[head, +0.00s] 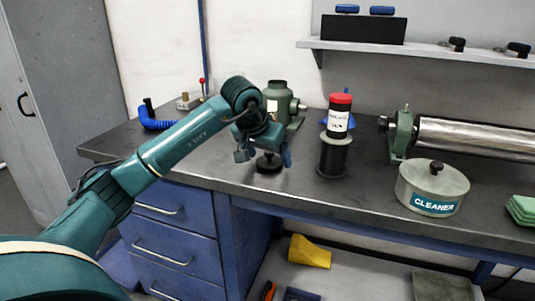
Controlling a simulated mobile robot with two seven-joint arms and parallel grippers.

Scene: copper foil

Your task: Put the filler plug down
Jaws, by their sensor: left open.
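My left gripper (265,155) points down over the dark bench top, its two fingers apart. A small dark knobbed piece (268,165), which looks like the filler plug, sits on the bench between and just below the fingers. It appears upright with its wide base on the bench. I cannot tell whether a finger touches it. My left arm hides part of the bench behind it. My right gripper is not in view.
A green pump-like body (277,97) stands behind the gripper. A black bottle with a red cap (339,115) sits on a dark spool (333,157) to the right. A cleaner tin (432,188) and steel roller (475,137) are farther right. The front bench between is clear.

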